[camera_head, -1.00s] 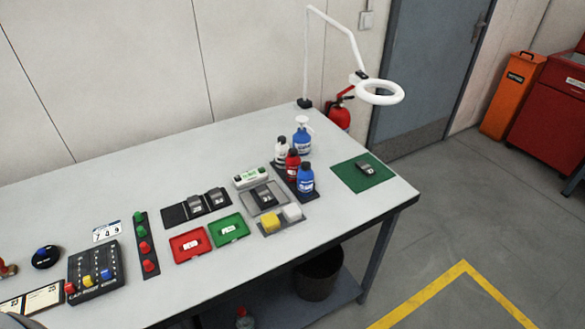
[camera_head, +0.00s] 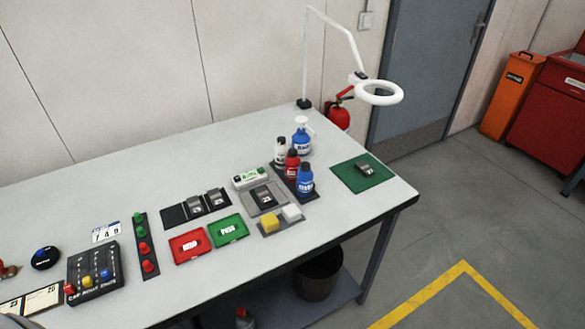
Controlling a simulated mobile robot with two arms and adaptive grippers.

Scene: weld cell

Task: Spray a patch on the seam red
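Neither of my grippers shows clearly in the head view. A red bottle (camera_head: 292,163) with a dark cap stands upright on a dark mat among the other bottles. A white bottle (camera_head: 280,152) stands behind it and a blue bottle (camera_head: 305,181) in front of it. A blue bottle with a white spray top (camera_head: 302,139) stands behind them. A dark metal part (camera_head: 366,169) lies on a green mat (camera_head: 349,182) at the table's right end. Another dark part (camera_head: 262,197) sits in a grey fixture. I cannot make out a seam or any red patch on them.
Red (camera_head: 176,256) and green (camera_head: 222,239) trays lie at the front. A yellow block (camera_head: 270,223) and a white block (camera_head: 292,211) sit nearby. A ring lamp (camera_head: 379,93) overhangs the back right. The table's back left is clear.

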